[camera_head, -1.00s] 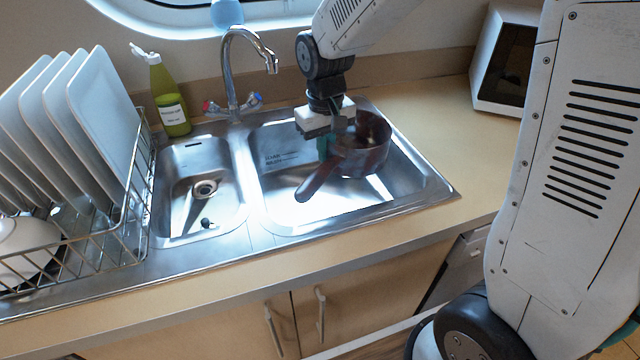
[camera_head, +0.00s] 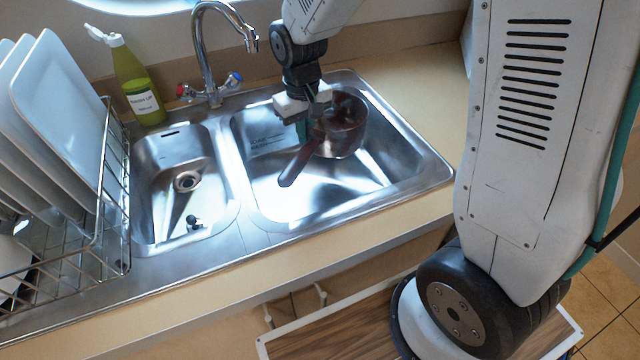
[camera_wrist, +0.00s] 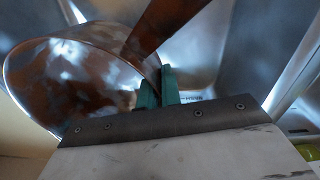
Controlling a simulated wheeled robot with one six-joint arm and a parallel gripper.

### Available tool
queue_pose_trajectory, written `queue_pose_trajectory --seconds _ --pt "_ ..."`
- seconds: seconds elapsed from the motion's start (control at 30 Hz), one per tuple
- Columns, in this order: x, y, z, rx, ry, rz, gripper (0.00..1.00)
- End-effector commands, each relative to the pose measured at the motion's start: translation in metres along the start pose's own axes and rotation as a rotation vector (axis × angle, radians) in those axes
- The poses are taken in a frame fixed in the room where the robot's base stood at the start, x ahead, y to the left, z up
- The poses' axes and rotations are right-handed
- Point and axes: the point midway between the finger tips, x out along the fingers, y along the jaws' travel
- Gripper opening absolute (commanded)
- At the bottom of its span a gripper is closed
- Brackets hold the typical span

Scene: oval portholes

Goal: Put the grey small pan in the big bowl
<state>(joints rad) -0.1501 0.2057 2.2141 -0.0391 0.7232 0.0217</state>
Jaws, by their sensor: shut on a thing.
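A small pan (camera_head: 343,128) with a dark reddish-brown look and a long handle (camera_head: 300,163) is in the right part of the head view, over the large sink basin. My gripper (camera_head: 303,128) is shut on the pan near where the handle meets the body. In the wrist view the pan (camera_wrist: 75,80) fills the left side, and the green fingers of my gripper (camera_wrist: 158,88) close at its rim below the handle (camera_wrist: 165,25). The pan appears held above the basin floor. No big bowl can be made out with certainty.
The tap (camera_head: 200,50) and a green bottle (camera_head: 138,85) stand behind. A dish rack (camera_head: 112,215) with several plates is at left. Free counter (camera_head: 425,90) lies at right.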

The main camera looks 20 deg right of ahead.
Motion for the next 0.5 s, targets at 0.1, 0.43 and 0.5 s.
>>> queue_pose_trajectory --seconds 0.1,0.43,0.5 --pt "0.015 0.0 0.0 0.0 -0.001 0.0 0.0" --pt "0.063 -0.002 0.0 0.0 -0.003 0.0 0.0" --pt "0.073 -0.002 0.0 0.0 -0.002 0.0 0.0"
